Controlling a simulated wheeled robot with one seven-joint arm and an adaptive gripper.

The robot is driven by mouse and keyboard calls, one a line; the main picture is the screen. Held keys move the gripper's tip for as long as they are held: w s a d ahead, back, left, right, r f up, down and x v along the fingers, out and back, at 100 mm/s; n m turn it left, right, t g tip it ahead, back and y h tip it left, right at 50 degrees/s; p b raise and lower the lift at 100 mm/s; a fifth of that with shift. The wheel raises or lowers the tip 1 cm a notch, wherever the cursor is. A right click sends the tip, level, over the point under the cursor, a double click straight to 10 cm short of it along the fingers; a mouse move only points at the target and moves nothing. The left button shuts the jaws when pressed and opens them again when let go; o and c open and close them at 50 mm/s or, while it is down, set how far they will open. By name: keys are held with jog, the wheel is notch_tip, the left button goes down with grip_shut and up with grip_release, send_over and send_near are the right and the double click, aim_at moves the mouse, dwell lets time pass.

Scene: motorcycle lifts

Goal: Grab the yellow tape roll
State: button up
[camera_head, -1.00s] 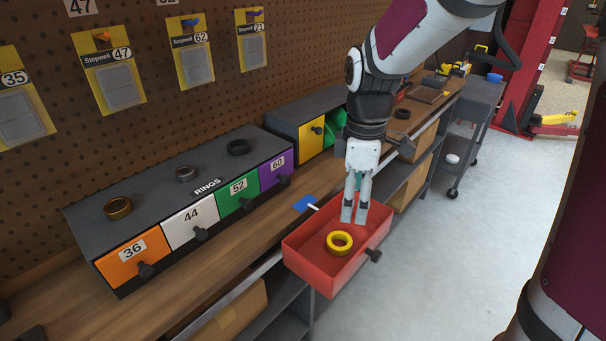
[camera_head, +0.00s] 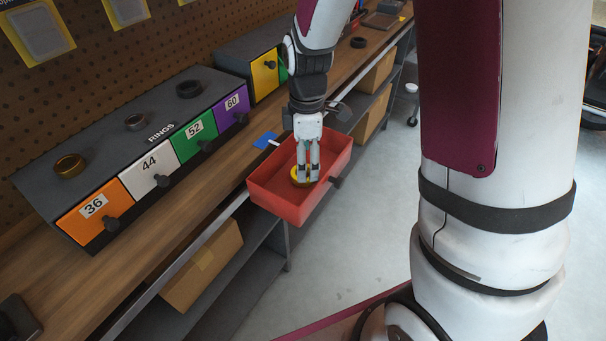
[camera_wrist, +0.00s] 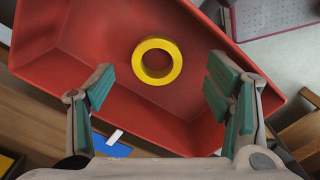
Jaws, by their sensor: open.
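The yellow tape roll (camera_wrist: 176,70) lies flat on the floor of a red drawer-like bin (camera_wrist: 80,45) in the wrist view. In the head view the roll (camera_head: 294,175) is partly hidden behind my fingers, and the red bin (camera_head: 275,198) sits at the bench's front edge. My gripper (camera_wrist: 160,95) is open and empty in the wrist view, its green-padded fingers wide apart. The roll lies beyond the fingertips, roughly midway between them. In the head view my gripper (camera_head: 308,180) points down into the bin.
A blue card (camera_head: 265,140) lies beside the bin. A cardboard box (camera_head: 203,265) sits on the shelf below.

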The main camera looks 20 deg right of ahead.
jog(key=f, duration=0.4)
jog(key=shift+w+a+f, duration=0.15)
jog(key=shift+w+a, duration=0.15)
jog(key=shift+a, duration=0.05)
jog(key=c, duration=1.2)
